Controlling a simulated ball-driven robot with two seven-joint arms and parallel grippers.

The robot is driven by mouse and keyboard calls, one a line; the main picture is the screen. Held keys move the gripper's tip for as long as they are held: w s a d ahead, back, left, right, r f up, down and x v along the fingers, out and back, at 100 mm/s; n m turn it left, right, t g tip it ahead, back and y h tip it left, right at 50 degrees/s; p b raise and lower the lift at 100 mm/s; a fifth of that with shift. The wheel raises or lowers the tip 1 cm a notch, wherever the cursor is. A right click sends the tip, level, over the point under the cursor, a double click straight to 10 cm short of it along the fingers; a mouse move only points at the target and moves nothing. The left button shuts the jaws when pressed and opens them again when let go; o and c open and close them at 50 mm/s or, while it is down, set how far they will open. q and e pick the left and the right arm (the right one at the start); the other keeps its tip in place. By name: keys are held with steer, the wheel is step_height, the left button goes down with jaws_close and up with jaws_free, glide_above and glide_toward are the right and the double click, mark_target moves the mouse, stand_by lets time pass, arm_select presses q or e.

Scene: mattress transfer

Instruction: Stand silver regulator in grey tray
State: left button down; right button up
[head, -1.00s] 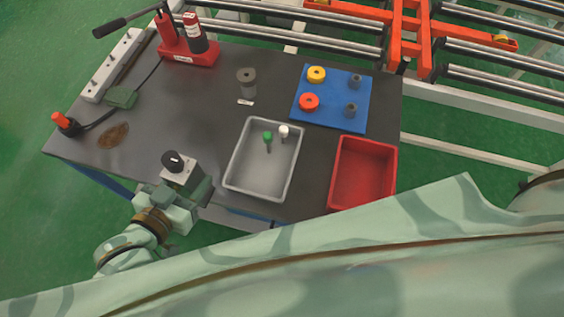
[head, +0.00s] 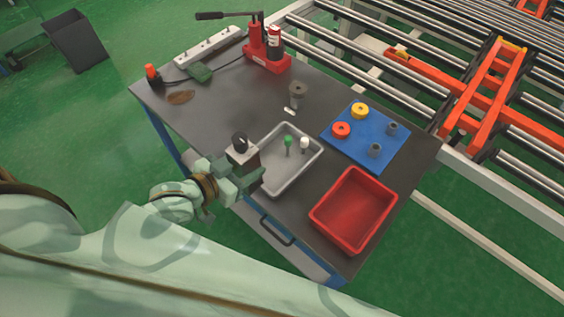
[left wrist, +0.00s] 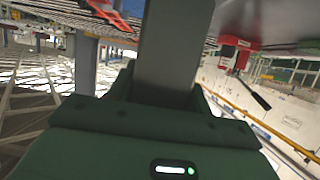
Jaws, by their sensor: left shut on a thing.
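The silver regulator (head: 241,157), a light grey block with a black knob on top, is held upright in my left gripper (head: 247,172). The gripper is shut on it, just beside the left edge of the grey tray (head: 284,178), apparently above the table's near edge. In the left wrist view a grey body (left wrist: 175,45) fills the space between the jaws. The tray holds a green-topped piece (head: 288,141) and a white-topped piece (head: 304,143), both standing toward its far side. My right gripper is not in view.
A red bin (head: 353,210) stands right of the tray. A blue board (head: 365,137) with yellow and red rings and grey pieces lies behind. A grey cylinder (head: 297,90) stands beyond the tray. A red jack (head: 262,55) and a power strip (head: 208,47) are at the back.

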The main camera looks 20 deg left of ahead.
arm_select(q)
steer(key=shift+w+f+b, duration=2.5)
steer(key=shift+w+f, duration=3.15)
steer(key=shift+f, duration=0.2)
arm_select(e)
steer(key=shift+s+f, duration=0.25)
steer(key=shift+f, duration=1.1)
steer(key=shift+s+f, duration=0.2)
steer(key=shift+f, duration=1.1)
arm_select(q)
steer(key=shift+f, duration=0.15)
steer(key=c, duration=0.6)
jaws_free()
steer(key=shift+s, duration=0.1)
steer(key=shift+c, duration=0.2)
